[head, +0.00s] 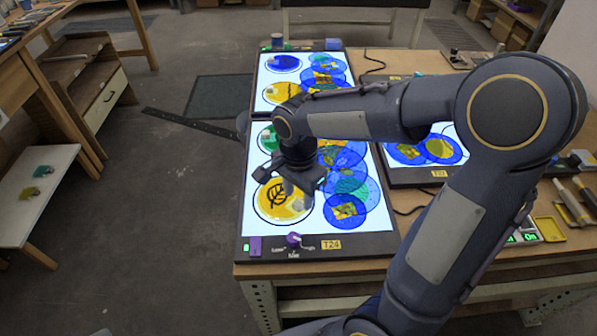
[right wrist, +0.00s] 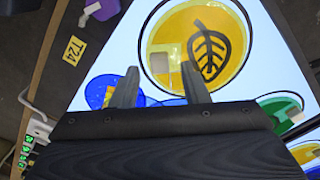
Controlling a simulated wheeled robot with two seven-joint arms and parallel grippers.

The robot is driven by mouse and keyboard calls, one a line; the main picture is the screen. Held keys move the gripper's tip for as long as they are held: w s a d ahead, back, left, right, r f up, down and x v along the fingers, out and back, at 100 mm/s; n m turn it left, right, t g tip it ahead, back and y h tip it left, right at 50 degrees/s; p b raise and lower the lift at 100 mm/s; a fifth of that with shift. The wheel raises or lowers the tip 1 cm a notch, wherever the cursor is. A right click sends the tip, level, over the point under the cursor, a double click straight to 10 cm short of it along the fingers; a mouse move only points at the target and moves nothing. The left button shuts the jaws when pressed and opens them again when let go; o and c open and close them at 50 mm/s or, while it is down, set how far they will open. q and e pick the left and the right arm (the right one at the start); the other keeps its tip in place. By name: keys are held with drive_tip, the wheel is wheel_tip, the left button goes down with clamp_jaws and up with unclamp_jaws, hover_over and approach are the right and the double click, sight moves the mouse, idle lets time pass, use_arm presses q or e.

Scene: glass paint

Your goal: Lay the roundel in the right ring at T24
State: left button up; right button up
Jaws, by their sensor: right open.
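An amber roundel with a black leaf (head: 284,199) lies flat on the lit front panel (head: 375,215) labelled T24 (head: 331,245). It also shows in the right wrist view (right wrist: 228,48). A dark ring outline surrounds it, with a thin white gap along part of its edge. My right gripper (head: 291,182) is above the panel, over the roundel's far edge. In the right wrist view the jaws (right wrist: 160,84) are apart with nothing between them, and the roundel is beyond the fingertips. My left gripper is not in view.
Overlapping blue discs (head: 346,211) with patterned pieces lie right of the roundel. A green disc (head: 267,138) is partly hidden behind my right gripper. A purple knob (head: 293,240) stands on the panel's front edge. Other lit panels stand behind (head: 262,97) and right (head: 457,171).

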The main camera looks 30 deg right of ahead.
wheel_tip(320, 180, up, 9)
drive_tip(key=s+f+n+t+y, duration=0.1)
drive_tip(key=s+n+t+y, duration=0.1)
drive_tip(key=s+n, duration=0.4)
drive_tip(key=s+a+f+n+t+y, duration=0.1)
drive_tip(key=s+n+t, duration=0.2)
drive_tip(key=s+n, duration=0.3)
drive_tip(key=shift+s+a+f+n+t+y+p, duration=0.2)
drive_tip(key=shift+s+f+n+t+y+p, duration=0.15)
drive_tip(key=shift+s, duration=0.9)
drive_tip(key=shift+c, duration=0.5)
